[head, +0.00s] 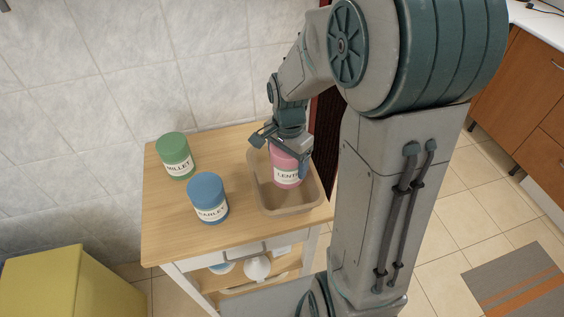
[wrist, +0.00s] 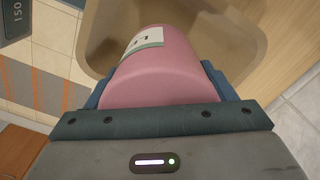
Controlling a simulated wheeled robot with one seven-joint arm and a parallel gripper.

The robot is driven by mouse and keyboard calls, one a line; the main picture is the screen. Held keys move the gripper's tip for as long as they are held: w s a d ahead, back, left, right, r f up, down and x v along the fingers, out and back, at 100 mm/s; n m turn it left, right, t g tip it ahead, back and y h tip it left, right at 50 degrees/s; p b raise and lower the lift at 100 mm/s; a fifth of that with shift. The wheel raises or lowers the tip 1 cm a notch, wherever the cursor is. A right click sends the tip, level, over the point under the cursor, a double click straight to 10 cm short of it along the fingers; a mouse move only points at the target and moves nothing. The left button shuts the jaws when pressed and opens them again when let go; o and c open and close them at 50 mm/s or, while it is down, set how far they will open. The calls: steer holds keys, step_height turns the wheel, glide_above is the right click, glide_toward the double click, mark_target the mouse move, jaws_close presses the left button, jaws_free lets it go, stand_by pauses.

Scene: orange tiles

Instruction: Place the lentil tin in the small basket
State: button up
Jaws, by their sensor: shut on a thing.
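The pink lentil tin (head: 287,175) is upright, its label partly showing, over the inside of the small tan basket (head: 292,209). My gripper (head: 285,150) is shut on the upper part of the lentil tin from above. In the wrist view the tin (wrist: 155,75) fills the space between the fingers, and the basket (wrist: 97,45) lies around and below it. I cannot tell whether the tin's base touches the basket floor.
On the wooden cart top (head: 165,232) stand a green millet tin (head: 175,157) at the back left and a blue tin (head: 208,199) left of the basket. A yellow box (head: 55,285) is at the lower left. A tiled wall stands behind.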

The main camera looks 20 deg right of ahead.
steer(key=shift+w+a+f, duration=0.3)
steer(key=shift+w+f, duration=0.25)
steer(key=shift+w, duration=0.2)
steer(key=shift+f+p, duration=0.3)
steer(key=shift+f, duration=1.55)
steer(key=shift+f, duration=0.1)
steer(key=shift+f+b, duration=0.2)
steer(key=shift+b, duration=0.1)
steer(key=o, duration=1.3)
steer(key=shift+r, duration=0.1)
steer(key=shift+c, duration=0.2)
steer(key=shift+r, duration=0.1)
